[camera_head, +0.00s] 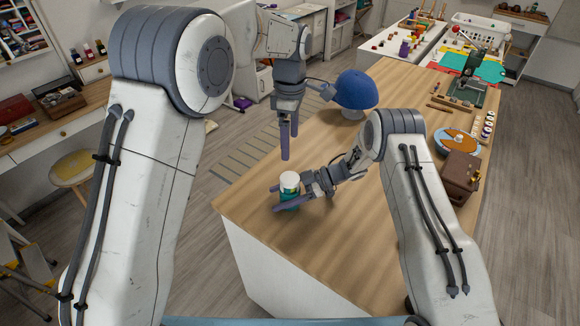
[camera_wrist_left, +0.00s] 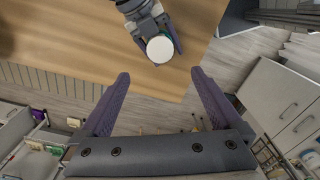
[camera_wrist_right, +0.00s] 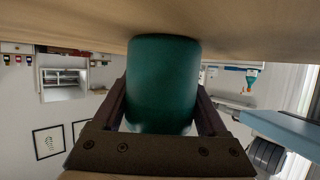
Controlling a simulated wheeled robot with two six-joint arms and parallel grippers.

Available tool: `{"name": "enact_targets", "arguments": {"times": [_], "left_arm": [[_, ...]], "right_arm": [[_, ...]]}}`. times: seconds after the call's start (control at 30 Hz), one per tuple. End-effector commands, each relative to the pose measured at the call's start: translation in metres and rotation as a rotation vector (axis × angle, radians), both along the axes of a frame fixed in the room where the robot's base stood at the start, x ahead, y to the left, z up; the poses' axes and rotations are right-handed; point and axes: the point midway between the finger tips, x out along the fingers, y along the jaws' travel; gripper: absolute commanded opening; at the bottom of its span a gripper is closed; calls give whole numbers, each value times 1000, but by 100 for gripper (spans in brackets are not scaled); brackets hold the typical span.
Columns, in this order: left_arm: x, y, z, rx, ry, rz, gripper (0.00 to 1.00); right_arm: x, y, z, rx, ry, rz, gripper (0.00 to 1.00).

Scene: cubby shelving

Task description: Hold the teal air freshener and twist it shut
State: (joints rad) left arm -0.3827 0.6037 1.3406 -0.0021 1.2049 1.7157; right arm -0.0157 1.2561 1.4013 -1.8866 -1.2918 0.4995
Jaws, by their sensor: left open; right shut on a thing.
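The teal air freshener (camera_head: 289,200) stands upright on the wooden table near its left front corner, with a white cap (camera_head: 290,180) on top. My right gripper (camera_head: 283,198) is shut around its teal body from the side. In the right wrist view the teal body (camera_wrist_right: 163,85) fills the space between the fingers. My left gripper (camera_head: 288,140) is open and empty, pointing down, above and beyond the freshener. In the left wrist view the white cap (camera_wrist_left: 160,49) shows beyond the open fingers (camera_wrist_left: 160,100), apart from them.
A blue cap on a stand (camera_head: 356,90) is on the table behind my right gripper. A brown box (camera_head: 460,176) and a round blue-and-tan object (camera_head: 453,142) lie at the right edge. The table's middle is mostly clear.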

Motion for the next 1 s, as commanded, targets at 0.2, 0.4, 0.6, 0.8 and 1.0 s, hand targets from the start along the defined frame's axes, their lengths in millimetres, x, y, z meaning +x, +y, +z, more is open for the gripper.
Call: {"name": "enact_targets", "arguments": {"times": [0.2,0.4,0.6,0.8,1.0], "left_arm": [[-1,0,-1,-3,-6,199,99],[-2,1,-23,-2,-3,223,99],[-2,1,-65,-2,-2,221,99],[-2,0,-100,-3,-5,220,99],[-1,0,-117,-4,-7,219,99]], "right_arm": [[0,0,0,1,-1,0,10],[0,0,0,1,0,0,10],[0,0,0,1,-1,0,10],[0,0,0,1,-1,0,10],[0,0,0,1,0,0,10]]}}
